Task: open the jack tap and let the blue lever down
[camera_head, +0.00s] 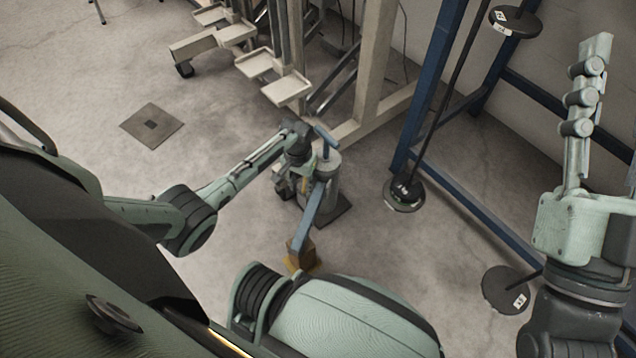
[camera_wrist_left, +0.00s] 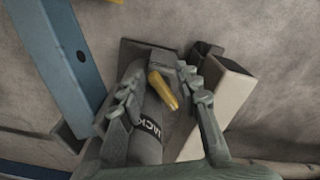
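The jack is a grey cylinder (camera_wrist_left: 145,140) marked JACK on a dark base plate; it also stands on the floor in the head view (camera_head: 329,172). Its yellow tap (camera_wrist_left: 162,90) sticks out beside the cylinder. The blue lever (camera_head: 311,212) slopes down from the jack toward a brown-yellow block (camera_head: 300,256); in the left wrist view the lever (camera_wrist_left: 58,60) shows at the left. My left gripper (camera_wrist_left: 160,72) is open, its fingers spread on both sides of the tap and cylinder. My right gripper (camera_head: 594,55) is raised at the right, away from the jack; its opening cannot be seen.
A pale frame with step-like plates (camera_head: 287,89) stands behind the jack. A blue rack post (camera_head: 428,85) and a bar with dark weights (camera_head: 404,193) stand to the right. A beige beam (camera_wrist_left: 217,105) lies close beside my left gripper.

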